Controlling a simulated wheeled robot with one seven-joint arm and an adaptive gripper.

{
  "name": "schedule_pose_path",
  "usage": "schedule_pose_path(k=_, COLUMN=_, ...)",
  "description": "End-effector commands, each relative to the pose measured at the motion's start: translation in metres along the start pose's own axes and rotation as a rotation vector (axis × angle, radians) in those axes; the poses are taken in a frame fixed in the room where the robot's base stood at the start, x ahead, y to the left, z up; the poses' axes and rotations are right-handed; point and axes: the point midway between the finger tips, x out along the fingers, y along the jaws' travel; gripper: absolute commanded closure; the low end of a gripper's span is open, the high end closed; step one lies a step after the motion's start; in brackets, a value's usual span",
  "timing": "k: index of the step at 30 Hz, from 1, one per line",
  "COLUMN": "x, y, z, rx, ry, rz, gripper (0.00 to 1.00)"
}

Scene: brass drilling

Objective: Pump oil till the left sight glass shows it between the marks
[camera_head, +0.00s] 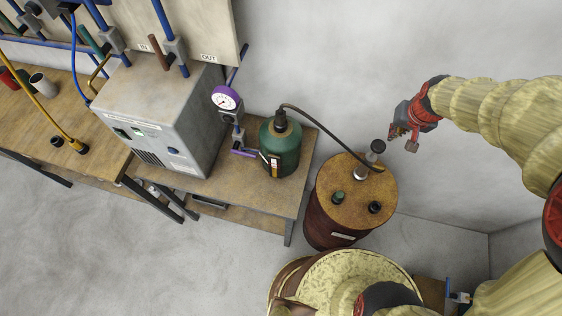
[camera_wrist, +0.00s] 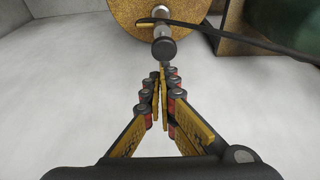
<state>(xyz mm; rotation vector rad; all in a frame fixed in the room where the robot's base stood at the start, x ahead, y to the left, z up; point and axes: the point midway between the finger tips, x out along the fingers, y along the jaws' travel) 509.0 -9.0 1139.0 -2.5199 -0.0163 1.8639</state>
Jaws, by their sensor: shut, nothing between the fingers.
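The hand pump (camera_head: 360,172) stands on the rusty drum (camera_head: 338,205), with a dark round knob (camera_head: 378,146) on its handle. The knob (camera_wrist: 164,50) also shows at the top of the wrist view, just beyond my fingertips. My gripper (camera_head: 403,141) is to the right of the knob, apart from it in the head view. My gripper (camera_wrist: 162,80) is shut and empty. A dark hose (camera_head: 330,132) runs from the pump to the green oil tank (camera_head: 284,150). A small upright sight glass (camera_head: 274,166) is on the tank's front; its level and marks are too small to read.
The tank stands on a wooden bench (camera_head: 290,195) beside a grey metal box (camera_head: 165,115) and a purple-rimmed gauge (camera_head: 226,98). Clear floor lies right of the drum.

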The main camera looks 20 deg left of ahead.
Motion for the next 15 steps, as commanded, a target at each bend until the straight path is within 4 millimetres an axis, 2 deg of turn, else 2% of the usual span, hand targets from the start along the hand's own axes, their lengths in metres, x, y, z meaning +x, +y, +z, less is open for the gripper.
schedule_pose_path(k=4, x=-0.020, y=-0.009, z=-0.013, rx=-0.023, ry=0.009, rz=-0.002, gripper=1.00)
schedule_pose_path(k=9, x=-0.044, y=-0.014, z=-0.019, rx=-0.037, ry=0.012, rz=0.008, gripper=1.00)
schedule_pose_path(k=15, x=-0.049, y=-0.011, z=-0.012, rx=-0.007, ry=0.003, rz=0.023, gripper=1.00)
